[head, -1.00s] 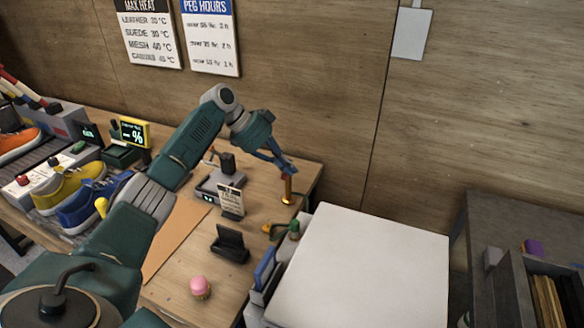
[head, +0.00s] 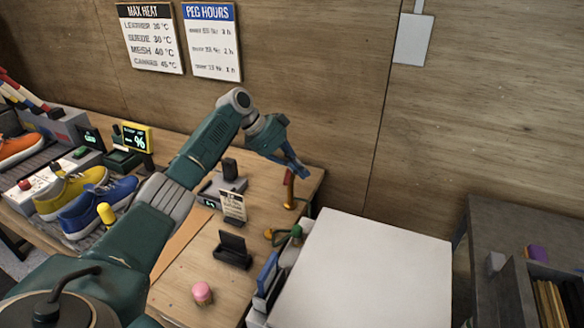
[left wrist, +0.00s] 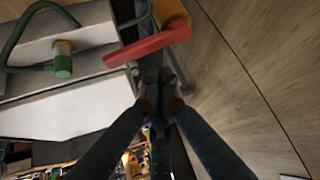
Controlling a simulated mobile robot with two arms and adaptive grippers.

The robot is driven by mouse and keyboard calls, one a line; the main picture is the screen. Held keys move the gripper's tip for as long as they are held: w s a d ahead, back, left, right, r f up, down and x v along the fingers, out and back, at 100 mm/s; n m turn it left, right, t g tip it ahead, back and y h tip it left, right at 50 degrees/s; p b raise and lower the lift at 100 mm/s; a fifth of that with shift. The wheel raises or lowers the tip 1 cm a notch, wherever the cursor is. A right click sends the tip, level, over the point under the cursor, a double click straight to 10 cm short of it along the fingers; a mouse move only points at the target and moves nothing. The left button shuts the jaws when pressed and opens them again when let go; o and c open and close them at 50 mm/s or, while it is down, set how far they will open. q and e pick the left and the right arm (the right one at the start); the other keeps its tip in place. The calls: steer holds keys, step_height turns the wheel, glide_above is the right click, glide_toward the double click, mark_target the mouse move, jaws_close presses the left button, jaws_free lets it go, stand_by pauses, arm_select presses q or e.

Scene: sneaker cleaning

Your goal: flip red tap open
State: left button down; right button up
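The red tap lever (head: 290,177) shows at the far right corner of the wooden table, above its brass stand. In the left wrist view the red lever (left wrist: 148,45) reaches left from a brass-coloured tap body (left wrist: 171,13). My left gripper (head: 304,176) is beside the lever, with its tips just to its right in the head view. In the left wrist view its fingertips (left wrist: 160,77) are together and empty, close to the lever; I cannot tell whether they touch it. My right gripper is not in view.
A green hose (left wrist: 30,68) and white box (left wrist: 75,115) lie left of the tap in the wrist view. A white-topped unit (head: 365,270) stands in front of the tap. The wooden wall (head: 330,100) is close behind. Blue (head: 95,205) and yellow sneakers (head: 70,190) stand left.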

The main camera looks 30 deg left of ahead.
arm_select(q)
steer(key=d, duration=0.2)
step_height(320, 180, up, 7)
steer(key=b, duration=0.3)
glide_above(287, 175)
steer(key=shift+w, duration=0.1)
steer(key=shift+a+r, duration=0.35)
steer(key=shift+r, duration=0.1)
